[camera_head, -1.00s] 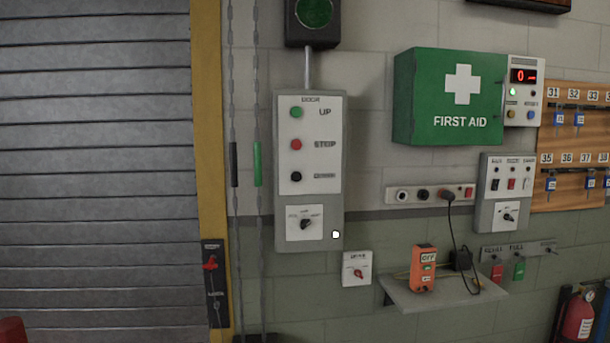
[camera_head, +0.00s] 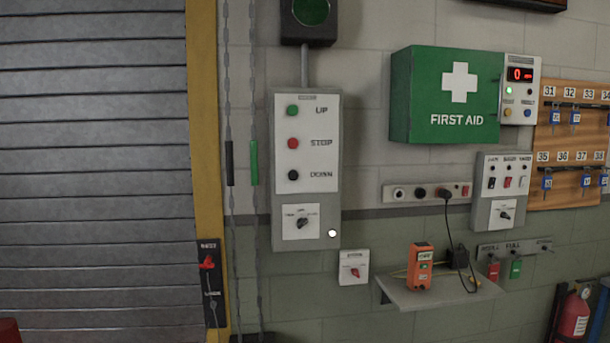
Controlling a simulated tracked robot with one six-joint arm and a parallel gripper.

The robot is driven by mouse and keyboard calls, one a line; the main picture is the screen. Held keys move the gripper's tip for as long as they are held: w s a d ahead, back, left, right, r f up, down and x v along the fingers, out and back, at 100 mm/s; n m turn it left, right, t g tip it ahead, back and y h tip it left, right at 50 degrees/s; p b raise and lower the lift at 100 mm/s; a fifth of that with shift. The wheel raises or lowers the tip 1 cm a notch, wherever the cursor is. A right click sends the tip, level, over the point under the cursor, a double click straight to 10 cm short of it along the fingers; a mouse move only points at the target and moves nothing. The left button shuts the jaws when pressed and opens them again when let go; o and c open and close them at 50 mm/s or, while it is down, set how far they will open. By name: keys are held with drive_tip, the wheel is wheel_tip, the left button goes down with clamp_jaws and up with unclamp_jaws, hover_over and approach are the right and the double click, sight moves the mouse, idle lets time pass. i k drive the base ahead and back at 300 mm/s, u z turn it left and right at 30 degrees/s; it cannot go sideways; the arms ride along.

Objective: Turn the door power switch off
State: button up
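The grey door control panel (camera_head: 335,150) hangs on the wall, with a green UP button (camera_head: 292,110), a red STOP button (camera_head: 292,143) and a black DOWN button (camera_head: 293,175). A black rotary knob (camera_head: 302,223) sits on a white plate at its bottom, beside a lit white lamp (camera_head: 332,233). Below right of the panel is a small white switch box (camera_head: 354,267) with a red rotary knob (camera_head: 355,272). The small labels are too blurred to read, so I cannot tell for certain which is the door power switch. My gripper is not in view.
A shelf (camera_head: 440,294) with an orange device (camera_head: 420,266) juts out right of the white box. A green first aid box (camera_head: 445,95) and a socket strip (camera_head: 427,194) are above. Chains (camera_head: 254,200) and the roller door (camera_head: 95,180) are left.

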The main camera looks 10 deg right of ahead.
sight(300, 222)
drive_tip(key=k, duration=1.35)
drive_tip(key=u, duration=0.25)
drive_tip(key=i, duration=0.45)
drive_tip(key=u, duration=0.75)
drive_tip(key=i, duration=1.7)
drive_tip(key=z, duration=0.45)
